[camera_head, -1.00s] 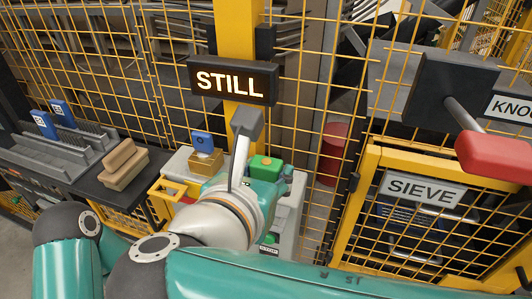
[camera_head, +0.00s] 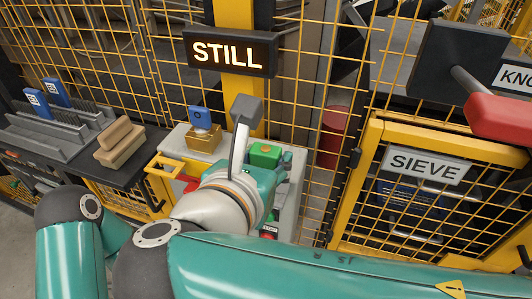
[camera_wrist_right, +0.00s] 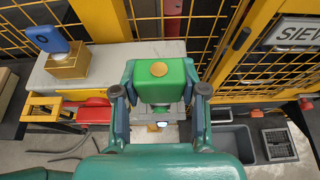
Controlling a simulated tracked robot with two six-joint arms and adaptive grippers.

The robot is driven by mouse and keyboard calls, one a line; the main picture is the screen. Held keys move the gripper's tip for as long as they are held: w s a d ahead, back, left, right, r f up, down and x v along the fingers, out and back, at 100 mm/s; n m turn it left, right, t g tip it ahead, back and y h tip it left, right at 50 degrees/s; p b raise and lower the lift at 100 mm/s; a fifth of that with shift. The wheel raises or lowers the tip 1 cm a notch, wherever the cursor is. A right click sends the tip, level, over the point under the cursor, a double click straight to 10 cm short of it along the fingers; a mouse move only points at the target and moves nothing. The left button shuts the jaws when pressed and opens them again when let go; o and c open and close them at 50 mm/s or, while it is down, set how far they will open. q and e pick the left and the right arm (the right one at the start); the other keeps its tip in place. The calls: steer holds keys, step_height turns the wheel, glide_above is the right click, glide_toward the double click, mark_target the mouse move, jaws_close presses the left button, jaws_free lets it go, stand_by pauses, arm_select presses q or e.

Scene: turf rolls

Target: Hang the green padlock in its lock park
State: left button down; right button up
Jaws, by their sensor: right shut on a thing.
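The green padlock (camera_head: 265,154) is a green block with a round brass-coloured spot on top. In the right wrist view the padlock (camera_wrist_right: 160,80) sits between the two fingers of my right gripper (camera_wrist_right: 160,102), which is shut on it. In the head view my right gripper (camera_head: 252,172) is over the front right of a pale-topped cabinet (camera_head: 178,148), partly hidden by its own wrist. The padlock's shackle is hidden. I cannot pick out the lock park for certain; a yellow bracket (camera_head: 165,166) with a red part (camera_head: 190,184) is on the cabinet's front left. My left gripper is not in view.
A brass block (camera_head: 203,139) with a blue tag (camera_head: 200,118) stands on the cabinet. A yellow post (camera_head: 237,102) and mesh fence rise behind it, with a STILL sign (camera_head: 229,53). The SIEVE gate (camera_head: 425,166) and a red-handled lever (camera_head: 500,119) are at right.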

steer(key=shift+p, duration=0.65)
stand_by(1.1)
steer(key=shift+f+b, duration=1.75)
steer(key=shift+f, duration=0.8)
steer(key=o, duration=1.3)
step_height(320, 180, up, 10)
